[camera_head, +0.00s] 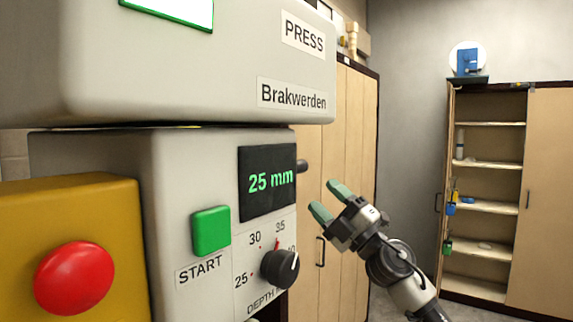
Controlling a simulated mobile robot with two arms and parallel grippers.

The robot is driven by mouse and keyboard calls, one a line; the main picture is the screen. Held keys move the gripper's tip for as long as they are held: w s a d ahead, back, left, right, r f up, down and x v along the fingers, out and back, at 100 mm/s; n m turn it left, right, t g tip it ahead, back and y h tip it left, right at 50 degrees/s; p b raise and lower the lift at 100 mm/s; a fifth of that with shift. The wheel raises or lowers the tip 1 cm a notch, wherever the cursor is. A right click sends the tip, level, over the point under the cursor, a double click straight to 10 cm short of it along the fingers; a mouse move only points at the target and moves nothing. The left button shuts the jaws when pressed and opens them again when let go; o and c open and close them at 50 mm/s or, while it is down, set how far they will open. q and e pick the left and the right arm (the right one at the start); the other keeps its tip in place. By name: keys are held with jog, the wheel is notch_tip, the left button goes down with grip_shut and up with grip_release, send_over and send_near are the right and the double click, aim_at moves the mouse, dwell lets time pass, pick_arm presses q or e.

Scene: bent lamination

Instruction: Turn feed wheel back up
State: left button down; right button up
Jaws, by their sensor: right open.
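No part is plainly recognisable as the feed wheel. A dark stub (302,166) sticks out from the right side of the press housing, and I cannot tell if it belongs to the wheel. The display (267,181) reads 25 mm in green. Below it is a black depth knob (280,268) with a white line, beside a scale marked 25, 30, 35 and a partly covered 40. My right gripper (329,200) is open and empty, its green-tipped fingers apart, pointing up-left to the right of the panel. It appears clear of the stub and knob. My left gripper is out of view.
The press (190,70), labelled PRESS and Brakwerden, fills the left. A green START button (211,231) and a red button (74,278) on a yellow box (60,200) are on the near side. Wooden cabinets (357,130) and an open shelf unit (490,165) stand behind.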

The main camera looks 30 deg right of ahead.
aim_at(301, 172)
jog(key=p+x, duration=0.2)
jog(key=x, duration=0.1)
jog(key=r+p+x, duration=0.1)
jog(key=x, duration=0.1)
jog(key=shift+s+d, duration=0.1)
jog(key=shift+s, duration=0.25)
jog(key=p+x, duration=0.1)
jog(key=x, duration=0.3)
jog(key=shift+w+f+p, duration=0.3)
jog(key=shift+w+p, duration=0.05)
jog(key=shift+p, duration=0.05)
jog(key=shift+w+a, duration=0.1)
jog(key=shift+a, duration=0.15)
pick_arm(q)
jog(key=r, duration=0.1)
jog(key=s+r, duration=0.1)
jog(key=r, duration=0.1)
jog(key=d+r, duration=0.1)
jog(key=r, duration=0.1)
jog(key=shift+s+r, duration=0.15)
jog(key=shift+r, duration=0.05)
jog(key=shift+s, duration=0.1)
pick_arm(e)
jog(key=shift+c, duration=1.3)
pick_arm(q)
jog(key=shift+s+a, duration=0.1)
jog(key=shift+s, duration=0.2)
pick_arm(e)
grip_shut()
